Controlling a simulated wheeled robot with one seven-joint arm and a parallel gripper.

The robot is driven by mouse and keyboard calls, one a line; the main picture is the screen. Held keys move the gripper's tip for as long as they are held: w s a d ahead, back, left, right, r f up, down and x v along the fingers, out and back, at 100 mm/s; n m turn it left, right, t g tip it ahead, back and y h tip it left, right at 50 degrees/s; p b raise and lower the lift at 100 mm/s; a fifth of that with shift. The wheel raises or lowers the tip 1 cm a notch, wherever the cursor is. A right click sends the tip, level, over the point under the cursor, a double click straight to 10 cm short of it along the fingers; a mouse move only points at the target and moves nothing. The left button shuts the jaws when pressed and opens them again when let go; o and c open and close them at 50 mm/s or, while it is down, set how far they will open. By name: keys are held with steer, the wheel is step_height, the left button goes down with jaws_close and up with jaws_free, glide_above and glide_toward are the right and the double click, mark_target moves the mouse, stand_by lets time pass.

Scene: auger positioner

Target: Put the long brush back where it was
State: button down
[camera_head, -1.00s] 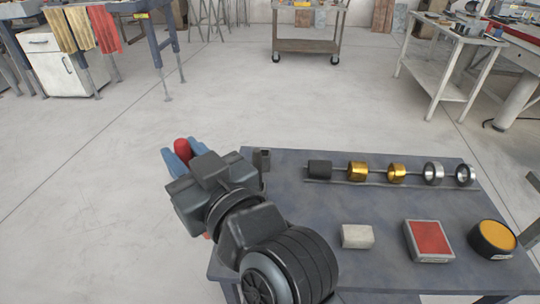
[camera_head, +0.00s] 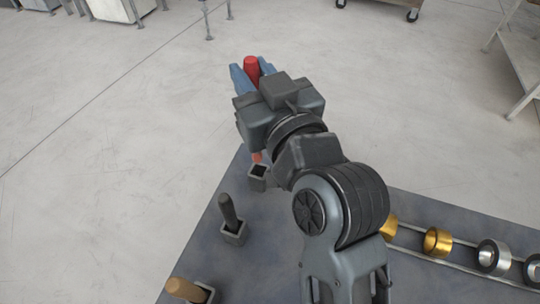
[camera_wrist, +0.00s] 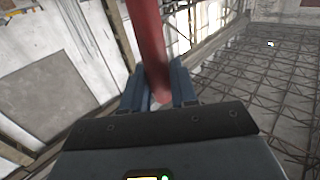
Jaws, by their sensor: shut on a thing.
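My gripper (camera_head: 250,66) has blue fingers shut on a red rod, which I take to be the long brush (camera_head: 251,72). In the wrist view the brush (camera_wrist: 149,35) stands between the fingers as a long red shaft. Its rounded end shows near the palm. In the head view an orange-red part shows below the gripper, just above a small square holder (camera_head: 257,183) at the table's edge. The holder's opening looks dark and empty. My wrist hides the middle of the brush, and I cannot tell whether its lower end touches the holder.
A second square holder (camera_head: 234,238) holds a dark handle (camera_head: 229,211). A third, nearer holder has a tan handle (camera_head: 187,291). A rail with gold rings (camera_head: 437,241) and steel rings (camera_head: 493,257) lies on the right of the grey table (camera_head: 280,265). Open floor lies beyond.

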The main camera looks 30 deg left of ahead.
step_height(320, 180, down, 10)
steer(key=shift+r+b, duration=0.2)
steer(key=shift+b, duration=0.3)
steer(key=shift+f, duration=0.1)
steer(key=c, duration=0.9)
jaws_free()
steer(key=shift+o, duration=0.2)
steer(key=shift+d, duration=0.1)
steer(key=b+v, duration=0.2)
steer(key=v, duration=1)
